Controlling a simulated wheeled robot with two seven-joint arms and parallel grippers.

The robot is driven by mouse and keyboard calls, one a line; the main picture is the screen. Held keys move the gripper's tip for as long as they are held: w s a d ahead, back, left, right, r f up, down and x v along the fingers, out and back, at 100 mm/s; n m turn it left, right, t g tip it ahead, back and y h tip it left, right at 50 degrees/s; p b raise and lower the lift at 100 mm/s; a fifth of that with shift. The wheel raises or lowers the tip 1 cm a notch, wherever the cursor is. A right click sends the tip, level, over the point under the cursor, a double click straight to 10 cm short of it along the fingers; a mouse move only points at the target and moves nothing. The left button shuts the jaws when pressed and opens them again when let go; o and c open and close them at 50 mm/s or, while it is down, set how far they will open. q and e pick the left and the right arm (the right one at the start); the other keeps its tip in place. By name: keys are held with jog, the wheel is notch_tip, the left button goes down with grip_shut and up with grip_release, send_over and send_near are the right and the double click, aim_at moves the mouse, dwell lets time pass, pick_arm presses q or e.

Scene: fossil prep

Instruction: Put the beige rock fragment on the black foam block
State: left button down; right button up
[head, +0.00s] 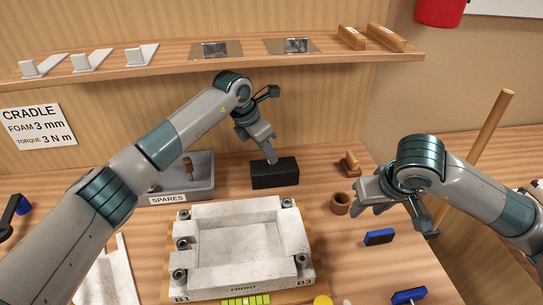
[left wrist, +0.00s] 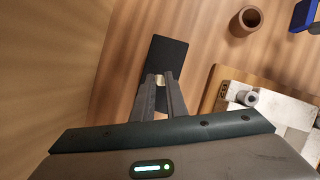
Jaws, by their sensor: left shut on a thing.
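The black foam block (head: 275,174) lies on the bench behind the white cradle. It also shows in the left wrist view (left wrist: 166,56). My left gripper (head: 272,161) points down over the block's top. In the left wrist view its fingers (left wrist: 160,78) are shut on the small beige rock fragment (left wrist: 159,82), which shows between the fingertips against the block. I cannot tell whether the fragment touches the block. The fragment is hidden in the head view. My right gripper (head: 363,209) hangs over the right of the bench, near the brown cup; its finger opening is unclear.
The white cradle (head: 190,222) fills the front middle. A grey spares bin (head: 204,190) stands left of the block. A shelf (head: 180,60) runs above.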

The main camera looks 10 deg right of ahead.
pick_arm(q)
jog(key=shift+w+d+f, duration=0.15)
jog(key=shift+d+f, duration=0.45)
jog(key=shift+f, duration=0.15)
jog(key=shift+a, duration=0.15)
jog(key=shift+f, duration=0.15)
jog(key=c, duration=1.8)
grip_release()
jog(key=shift+o, duration=0.2)
